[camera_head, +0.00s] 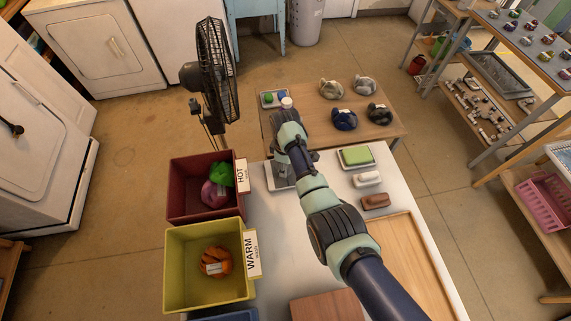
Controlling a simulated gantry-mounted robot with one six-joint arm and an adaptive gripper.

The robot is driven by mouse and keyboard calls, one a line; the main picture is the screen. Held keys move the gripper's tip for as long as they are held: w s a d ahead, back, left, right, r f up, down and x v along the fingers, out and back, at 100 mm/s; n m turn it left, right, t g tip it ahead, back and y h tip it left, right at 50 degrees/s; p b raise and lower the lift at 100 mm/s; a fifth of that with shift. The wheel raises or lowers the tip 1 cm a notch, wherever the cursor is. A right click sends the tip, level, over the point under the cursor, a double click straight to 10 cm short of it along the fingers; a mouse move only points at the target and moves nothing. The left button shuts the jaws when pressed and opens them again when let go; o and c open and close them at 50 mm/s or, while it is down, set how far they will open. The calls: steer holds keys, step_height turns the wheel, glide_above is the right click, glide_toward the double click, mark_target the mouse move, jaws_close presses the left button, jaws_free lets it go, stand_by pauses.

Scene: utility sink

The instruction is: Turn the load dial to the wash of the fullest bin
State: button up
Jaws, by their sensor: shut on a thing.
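A dark red bin (180,188) labelled HOT stands left of the white counter, with a green and a pink-purple bundle in it. A yellow bin (177,262) labelled WARM stands in front of it, with one orange bundle inside. A blue bin (226,316) shows only its rim at the bottom edge; its contents are out of view. My gripper (282,178) points down at a pale panel (270,187) on the counter, beside the HOT bin. It is shut on what seems to be the load dial. The dial, its pointer and the fingertips are mostly hidden by my arm.
A green sponge in a dish (356,156), a white brush (367,179) and a brown brush (375,201) lie right of my arm. A wooden table (310,118) behind holds several bundles and a small tray. A black fan (213,75) stands behind the HOT bin.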

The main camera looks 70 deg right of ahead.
steer(key=m+p, duration=0.1)
steer(key=m, duration=0.6)
steer(key=shift+r, duration=0.1)
steer(key=m, duration=0.8)
steer(key=shift+m+p, duration=0.3)
steer(key=shift+p, duration=0.1)
steer(key=m, duration=0.3)
steer(key=shift+m, duration=0.3)
steer(key=m, duration=0.3)
steer(key=shift+m, duration=0.3)
steer(key=m, duration=0.3)
steer(key=shift+m, duration=2.1)
steer(key=o, duration=1.1)
